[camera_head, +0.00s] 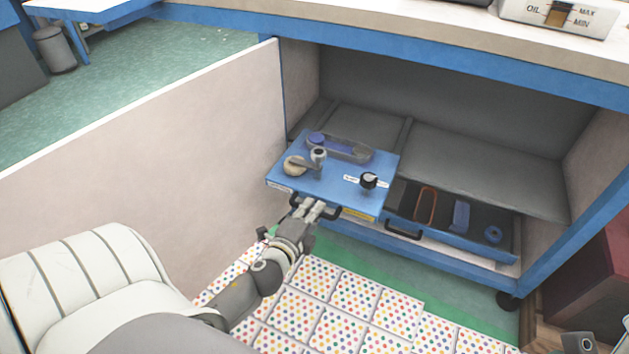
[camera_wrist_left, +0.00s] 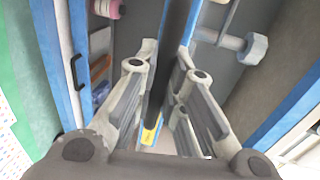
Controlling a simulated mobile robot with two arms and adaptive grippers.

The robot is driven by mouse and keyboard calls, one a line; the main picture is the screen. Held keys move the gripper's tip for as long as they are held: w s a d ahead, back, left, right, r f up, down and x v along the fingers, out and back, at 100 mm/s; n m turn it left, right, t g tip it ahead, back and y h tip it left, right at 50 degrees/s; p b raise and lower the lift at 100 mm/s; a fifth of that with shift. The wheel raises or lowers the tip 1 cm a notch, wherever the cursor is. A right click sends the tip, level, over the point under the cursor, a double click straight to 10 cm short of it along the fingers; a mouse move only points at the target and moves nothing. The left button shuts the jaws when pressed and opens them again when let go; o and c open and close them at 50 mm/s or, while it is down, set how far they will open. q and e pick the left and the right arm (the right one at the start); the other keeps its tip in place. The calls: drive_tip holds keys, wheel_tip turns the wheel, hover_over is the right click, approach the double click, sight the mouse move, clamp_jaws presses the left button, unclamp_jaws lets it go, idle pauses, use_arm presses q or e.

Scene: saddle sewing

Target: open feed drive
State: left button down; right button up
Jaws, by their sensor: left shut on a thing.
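A blue pull-out unit (camera_head: 335,190), likely the feed drive, stands out of the low cabinet's front. It carries a crank-like part (camera_head: 318,158), a black knob (camera_head: 368,180) and a clear-and-blue part at its back. My left gripper (camera_head: 312,210) is at its front edge, shut on the dark handle (camera_head: 329,212). In the left wrist view the handle bar (camera_wrist_left: 172,60) runs between the fingers of my left gripper (camera_wrist_left: 168,85), and a yellow label (camera_wrist_left: 151,130) shows beside it. The gripper hides part of the handle. My right gripper is not in view.
A blue drawer (camera_head: 450,243) to the right, partly out, holds an orange ring (camera_head: 426,205) and blue parts. A large pale panel (camera_head: 150,150) stands along the left. A padded white seat-like object (camera_head: 80,275) is at lower left. Dotted tiles (camera_head: 350,320) cover the floor.

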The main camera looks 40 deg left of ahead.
use_arm(q)
drive_tip(key=c, duration=1.8)
unclamp_jaws()
drive_tip(key=shift+o, duration=0.2)
drive_tip(key=v, duration=1.2)
